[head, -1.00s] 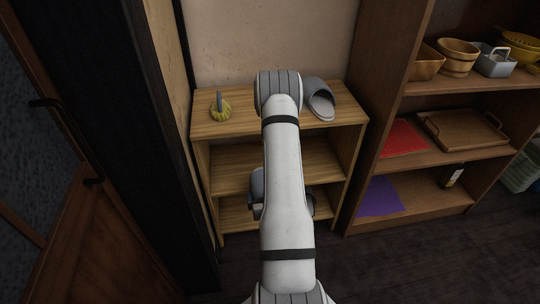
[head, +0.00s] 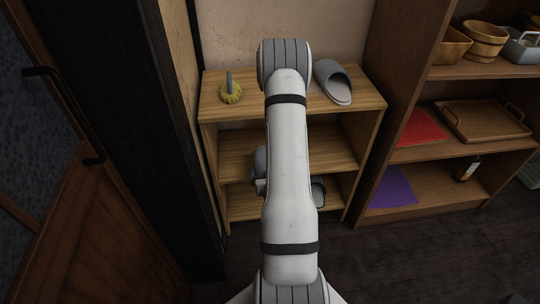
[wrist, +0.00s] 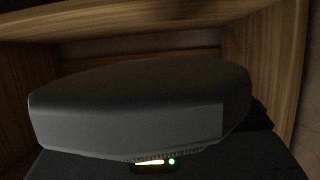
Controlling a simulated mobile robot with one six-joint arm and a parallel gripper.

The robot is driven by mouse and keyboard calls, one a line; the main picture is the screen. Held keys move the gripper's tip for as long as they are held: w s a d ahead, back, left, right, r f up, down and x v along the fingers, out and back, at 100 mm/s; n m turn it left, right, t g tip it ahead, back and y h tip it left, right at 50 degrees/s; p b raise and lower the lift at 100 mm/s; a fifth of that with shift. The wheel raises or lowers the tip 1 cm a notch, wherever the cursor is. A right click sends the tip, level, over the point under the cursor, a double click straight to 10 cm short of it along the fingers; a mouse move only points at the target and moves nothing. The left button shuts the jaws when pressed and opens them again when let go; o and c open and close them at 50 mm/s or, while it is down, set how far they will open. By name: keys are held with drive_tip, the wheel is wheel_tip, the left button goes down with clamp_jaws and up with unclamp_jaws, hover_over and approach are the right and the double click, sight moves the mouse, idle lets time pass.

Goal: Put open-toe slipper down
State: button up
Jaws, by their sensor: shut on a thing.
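A smooth dark grey piece, taken to be the open-toe slipper (wrist: 140,105), fills the middle of the wrist view, close to the camera. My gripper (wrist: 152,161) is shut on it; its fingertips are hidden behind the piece. Wooden boards of the small shelf (head: 290,147) frame it in the wrist view, at or in one of its openings. In the head view my arm covers most of the gripper and the held slipper, with only small grey parts showing on both sides. I cannot tell whether the slipper touches a board.
To the right, a bigger bookcase (head: 430,180) holds bowls (head: 485,40), a tray (head: 485,121), a red sheet (head: 418,128) and a purple sheet (head: 392,188). A dark post and door are at left.

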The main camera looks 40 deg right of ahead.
drive_tip(key=shift+w+d+f+b, duration=0.2)
drive_tip(key=shift+w+f+b, duration=0.15)
drive_tip(key=shift+b, duration=0.35)
drive_tip(key=w+d, duration=0.2)
drive_tip(key=w, duration=0.2)
drive_tip(key=w+d+b, duration=0.1)
drive_tip(key=w+d, duration=0.2)
drive_tip(key=w, duration=0.2)
drive_tip(key=w+d, duration=0.3)
drive_tip(key=w, duration=0.2)
drive_tip(key=shift+d+r, duration=0.25)
drive_tip(key=shift+r, duration=0.05)
wheel_tip(320, 180, down, 2)
drive_tip(key=shift+w+d+f+b, duration=0.1)
drive_tip(key=shift+w+b, duration=0.05)
drive_tip(key=shift+b, duration=0.55)
wheel_tip(320, 180, down, 4)
drive_tip(key=shift+f+b, duration=0.15)
drive_tip(key=shift+b, duration=0.7)
drive_tip(key=shift+w+f+b, duration=0.1)
drive_tip(key=shift+f+b, duration=0.25)
drive_tip(key=shift+d+r, duration=0.1)
drive_tip(key=shift+r, duration=0.05)
